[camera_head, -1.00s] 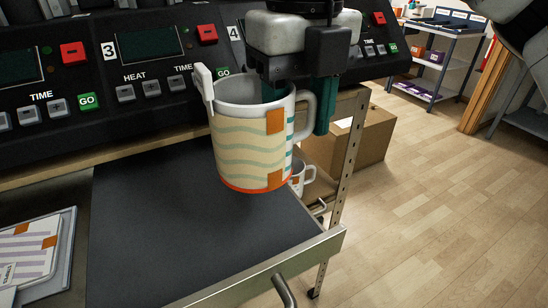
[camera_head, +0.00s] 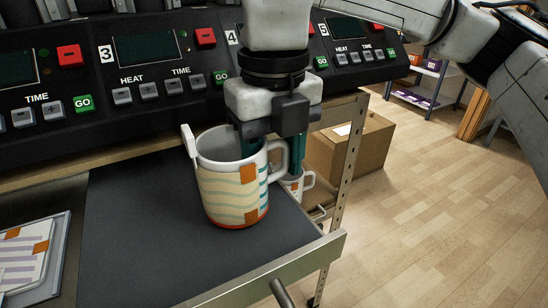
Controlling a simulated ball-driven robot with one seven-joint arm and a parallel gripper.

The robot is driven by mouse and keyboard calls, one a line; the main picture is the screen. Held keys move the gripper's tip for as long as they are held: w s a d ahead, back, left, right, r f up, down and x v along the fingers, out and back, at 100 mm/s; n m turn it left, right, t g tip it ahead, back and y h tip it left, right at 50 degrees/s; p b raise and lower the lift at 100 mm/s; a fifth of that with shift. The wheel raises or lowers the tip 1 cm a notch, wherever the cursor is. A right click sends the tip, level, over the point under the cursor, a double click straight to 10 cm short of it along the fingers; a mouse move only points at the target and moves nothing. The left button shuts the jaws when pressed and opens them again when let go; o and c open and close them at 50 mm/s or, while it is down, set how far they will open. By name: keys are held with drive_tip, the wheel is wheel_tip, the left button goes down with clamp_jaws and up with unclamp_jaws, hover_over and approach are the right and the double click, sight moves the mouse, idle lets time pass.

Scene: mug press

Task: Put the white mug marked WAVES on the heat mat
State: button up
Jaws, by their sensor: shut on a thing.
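The white mug (camera_head: 228,190) has pale green wavy bands, orange squares and an orange base line. It is upright over the dark heat mat (camera_head: 135,240), near the mat's right side. I cannot tell whether its base touches the mat. My gripper (camera_head: 272,152) points down and is shut on the mug's wall on the handle side. One teal finger goes inside the mug; the other is outside, near the handle. The word WAVES is not readable here. A white tab stands at the mug's left rim.
A control panel (camera_head: 150,85) with numbered stations runs behind the mat. A metal rail (camera_head: 275,265) edges the front. A second white mug (camera_head: 297,184) stands lower, behind the handle. A tray (camera_head: 55,262) with striped items lies left. A cardboard box (camera_head: 350,145) sits beyond.

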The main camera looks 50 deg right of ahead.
drive_tip(key=o, duration=1.3)
drive_tip(key=shift+f, duration=0.1)
wheel_tip(320, 180, up, 12)
drive_tip(key=shift+r+p, duration=0.2)
drive_tip(key=shift+p, duration=1.05)
